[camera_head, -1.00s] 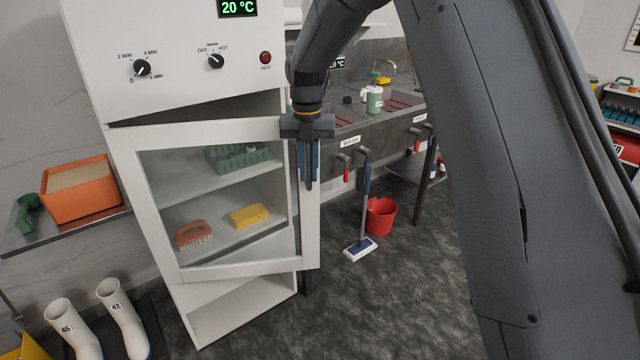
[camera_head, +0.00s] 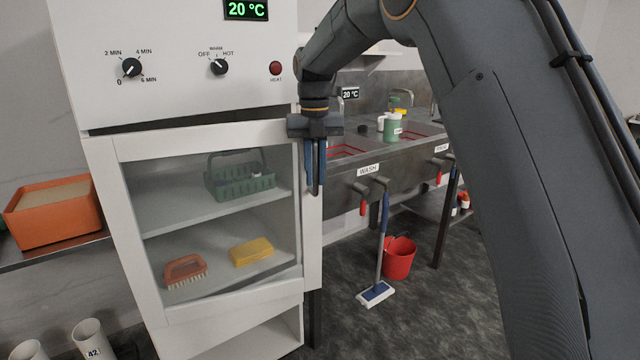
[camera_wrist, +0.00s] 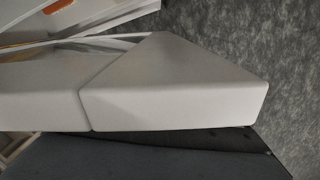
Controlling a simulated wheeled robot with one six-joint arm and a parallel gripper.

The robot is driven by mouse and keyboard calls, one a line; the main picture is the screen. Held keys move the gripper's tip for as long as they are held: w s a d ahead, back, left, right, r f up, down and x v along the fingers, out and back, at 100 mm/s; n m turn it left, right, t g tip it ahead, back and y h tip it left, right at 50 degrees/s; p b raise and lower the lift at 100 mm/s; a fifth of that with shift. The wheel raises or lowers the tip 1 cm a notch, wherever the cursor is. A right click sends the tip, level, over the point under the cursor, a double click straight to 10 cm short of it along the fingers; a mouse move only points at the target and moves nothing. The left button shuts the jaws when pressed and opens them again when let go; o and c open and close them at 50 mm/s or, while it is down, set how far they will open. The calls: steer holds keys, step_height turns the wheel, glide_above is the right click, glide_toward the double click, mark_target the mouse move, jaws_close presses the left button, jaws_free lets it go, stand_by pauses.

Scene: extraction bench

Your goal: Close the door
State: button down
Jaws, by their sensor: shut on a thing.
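The door (camera_head: 215,308) is a white frame with a clear glass pane on the front of the white cabinet (camera_head: 175,32). It stands a little ajar, with a dark gap above its top edge and its right edge jutting past the cabinet body. My gripper (camera_head: 316,188) points down at the upper right edge of the door, its blue fingers shut on the door there. The wrist view shows white door parts (camera_wrist: 175,90) close up, with a dark finger (camera_wrist: 150,158) below. The exact grip contact is hidden.
Behind the glass are a green basket (camera_head: 240,182), an orange brush (camera_head: 185,270) and a yellow sponge (camera_head: 251,252). A mop (camera_head: 376,292) and a red bucket (camera_head: 399,260) stand on the floor right of the cabinet, below the sink bench (camera_head: 345,185).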

mark_target(314, 141)
steer(key=shift+w, duration=0.35)
steer(key=c, duration=1.8)
jaws_free()
steer(key=shift+d, duration=0.1)
steer(key=shift+o, duration=0.2)
steer(key=shift+r+b, duration=0.3)
steer(key=shift+r, duration=3.65)
